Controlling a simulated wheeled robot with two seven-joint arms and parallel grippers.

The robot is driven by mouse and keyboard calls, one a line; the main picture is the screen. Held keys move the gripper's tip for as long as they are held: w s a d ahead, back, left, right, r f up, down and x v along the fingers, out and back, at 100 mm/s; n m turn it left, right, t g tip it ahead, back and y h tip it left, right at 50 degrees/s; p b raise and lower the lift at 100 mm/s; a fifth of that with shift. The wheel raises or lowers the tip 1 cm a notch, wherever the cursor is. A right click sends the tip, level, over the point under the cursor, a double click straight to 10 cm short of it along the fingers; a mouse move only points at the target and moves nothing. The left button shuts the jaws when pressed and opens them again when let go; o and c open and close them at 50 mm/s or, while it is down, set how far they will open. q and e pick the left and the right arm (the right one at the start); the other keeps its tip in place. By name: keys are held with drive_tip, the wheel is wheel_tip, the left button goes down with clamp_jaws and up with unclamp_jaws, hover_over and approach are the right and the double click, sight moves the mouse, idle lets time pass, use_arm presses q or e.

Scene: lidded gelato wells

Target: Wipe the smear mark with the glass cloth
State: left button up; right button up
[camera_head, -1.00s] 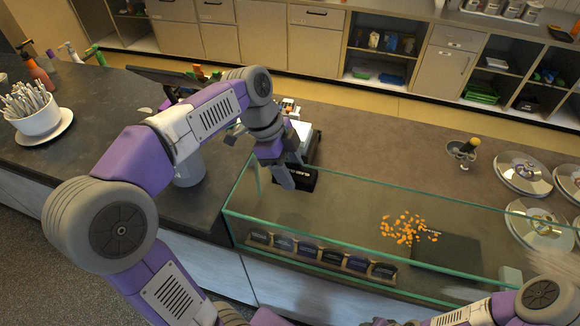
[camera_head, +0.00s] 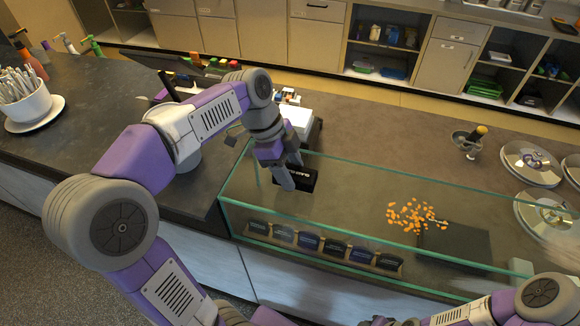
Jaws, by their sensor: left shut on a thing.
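My left gripper (camera_head: 287,179) is above the counter at the left end of the glass guard. Its fingers are shut on a small black item with white lettering (camera_head: 306,180), which the fingers partly cover. I cannot tell whether this item is the glass cloth. No clear smear mark shows on the glass guard (camera_head: 400,185). A pale green patch or block (camera_head: 520,268) shows at its lower right, too small to identify. My right arm crosses the bottom right corner, and its gripper is out of the picture.
Orange bits (camera_head: 415,215) lie scattered beside a dark panel (camera_head: 455,245). Several dark labelled tubs (camera_head: 335,247) line the glass front. Round metal lids (camera_head: 530,163) are at the right, near a scoop holder (camera_head: 467,140). A white bowl of spoons (camera_head: 24,102) stands far left.

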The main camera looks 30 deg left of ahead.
sight(300, 174)
use_arm(q)
drive_tip(key=shift+f+b, duration=1.3)
drive_tip(key=shift+f, duration=0.4)
drive_tip(key=o, duration=1)
drive_tip(key=shift+r, duration=0.1)
drive_tip(key=c, duration=1.3)
wheel_tip(300, 174, up, 8)
drive_tip(key=p, duration=0.6)
drive_tip(key=shift+r+p, duration=0.1)
drive_tip(key=shift+p, duration=0.3)
drive_tip(key=o, duration=0.6)
drive_tip(key=c, duration=0.7)
